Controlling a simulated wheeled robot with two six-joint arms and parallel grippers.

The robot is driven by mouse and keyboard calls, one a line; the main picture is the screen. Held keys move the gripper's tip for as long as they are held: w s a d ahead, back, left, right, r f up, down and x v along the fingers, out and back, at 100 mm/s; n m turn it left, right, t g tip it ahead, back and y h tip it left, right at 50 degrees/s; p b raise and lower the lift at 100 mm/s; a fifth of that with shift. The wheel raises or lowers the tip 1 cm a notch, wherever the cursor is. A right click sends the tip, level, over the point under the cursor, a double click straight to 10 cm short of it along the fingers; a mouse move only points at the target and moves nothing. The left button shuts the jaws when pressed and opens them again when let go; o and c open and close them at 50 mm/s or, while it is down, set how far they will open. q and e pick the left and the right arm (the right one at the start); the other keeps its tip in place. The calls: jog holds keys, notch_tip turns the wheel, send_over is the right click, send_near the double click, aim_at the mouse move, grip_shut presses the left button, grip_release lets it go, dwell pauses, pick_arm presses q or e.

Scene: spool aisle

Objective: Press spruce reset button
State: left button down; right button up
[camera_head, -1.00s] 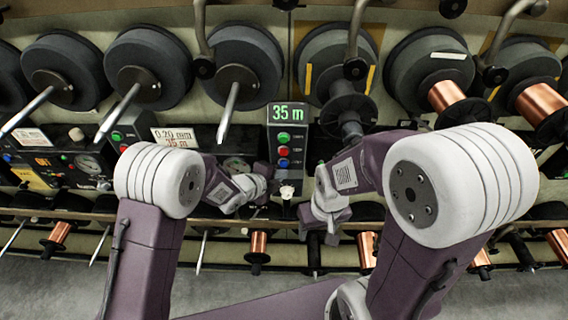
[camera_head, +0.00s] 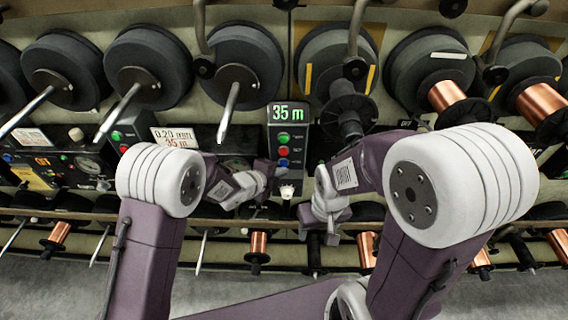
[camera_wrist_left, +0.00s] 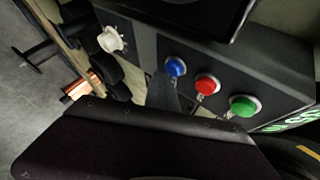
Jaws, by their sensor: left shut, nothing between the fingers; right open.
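A dark upright control box (camera_head: 302,133) carries a green "35 m" display. Below the display sit a green button (camera_head: 284,137), a red button (camera_head: 283,150) and a blue button (camera_head: 283,162) in a column. The labels beside them are too small to read. In the left wrist view the blue button (camera_wrist_left: 175,67), red button (camera_wrist_left: 207,84) and green button (camera_wrist_left: 243,106) form a row. My left gripper (camera_head: 266,168) is shut and empty, close to the blue button; I cannot tell whether it touches. My right gripper (camera_head: 316,226) is open, lower and to the right.
A white knob (camera_head: 287,190) sits below the buttons, close to my left gripper. Large dark spools and metal rods line the rack above. Another control panel (camera_head: 60,165) stands at the left. Copper spools (camera_head: 258,243) hang on the lower rail.

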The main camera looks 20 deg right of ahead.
pick_arm(q)
jog(key=shift+w+d, duration=0.1)
jog(key=shift+w, duration=0.3)
dwell(0.6)
jog(key=shift+s, duration=0.1)
jog(key=shift+s+a+b, duration=0.25)
jog(key=shift+s+b, duration=0.3)
jog(key=shift+s, duration=0.25)
jog(key=s+b, duration=0.1)
jog(key=s, duration=0.1)
jog(key=s+a+b, duration=0.1)
jog(key=s+b, duration=0.1)
jog(key=s, duration=0.1)
jog(key=shift+s+a, duration=0.35)
